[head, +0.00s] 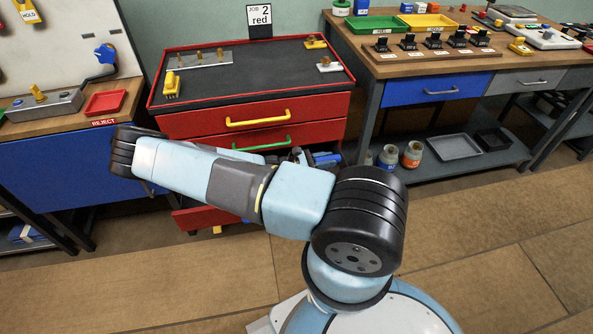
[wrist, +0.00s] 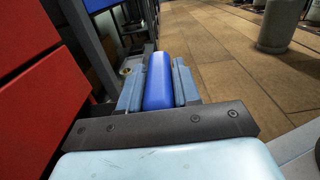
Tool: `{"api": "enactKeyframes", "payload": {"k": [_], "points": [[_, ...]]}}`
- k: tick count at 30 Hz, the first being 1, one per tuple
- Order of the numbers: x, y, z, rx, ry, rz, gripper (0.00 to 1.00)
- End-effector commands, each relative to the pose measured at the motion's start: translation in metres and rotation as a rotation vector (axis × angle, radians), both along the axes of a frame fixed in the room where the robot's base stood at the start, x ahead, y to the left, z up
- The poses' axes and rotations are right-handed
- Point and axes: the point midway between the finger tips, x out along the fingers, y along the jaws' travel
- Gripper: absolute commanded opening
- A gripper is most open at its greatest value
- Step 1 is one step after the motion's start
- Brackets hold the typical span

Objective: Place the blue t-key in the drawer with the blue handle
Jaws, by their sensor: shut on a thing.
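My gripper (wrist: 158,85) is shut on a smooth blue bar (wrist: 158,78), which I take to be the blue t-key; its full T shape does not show. In the wrist view the bar sits between the two grey-blue fingers and reaches slightly past their tips. In the head view the blue piece (head: 328,159) shows just behind my arm, in front of the red cabinet. The red cabinet (head: 190,124) has a yellow handle (head: 258,119) and a green handle (head: 262,141). A lower red drawer (head: 207,218) juts out, partly hidden by my arm. No blue handle is visible.
The red cabinet face (wrist: 30,100) is close on the left in the wrist view. A workbench (head: 480,62) with a blue-fronted drawer (head: 430,90) stands right, with jars (head: 412,154) and trays on its low shelf. Wooden floor (head: 480,215) is open at front right.

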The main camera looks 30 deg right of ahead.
Motion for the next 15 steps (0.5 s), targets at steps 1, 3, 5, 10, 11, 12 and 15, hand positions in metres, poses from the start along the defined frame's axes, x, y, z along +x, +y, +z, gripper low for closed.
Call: {"api": "enactKeyframes", "payload": {"k": [1, 3, 5, 10, 11, 12, 15], "points": [[0.009, 0.0, -0.005, 0.001, -0.002, -0.004, 0.0], [0.022, 0.002, -0.011, 0.0, -0.002, -0.007, 0.0], [0.033, 0.005, -0.017, 0.0, -0.002, -0.009, 0.0], [0.057, 0.01, -0.041, -0.001, 0.0, -0.013, 0.0], [0.061, 0.011, -0.046, 0.0, 0.0, -0.012, 0.0], [0.066, 0.013, -0.052, 0.001, 0.0, -0.012, 0.0], [0.076, 0.016, -0.064, 0.0, 0.0, -0.013, 0.0]]}}
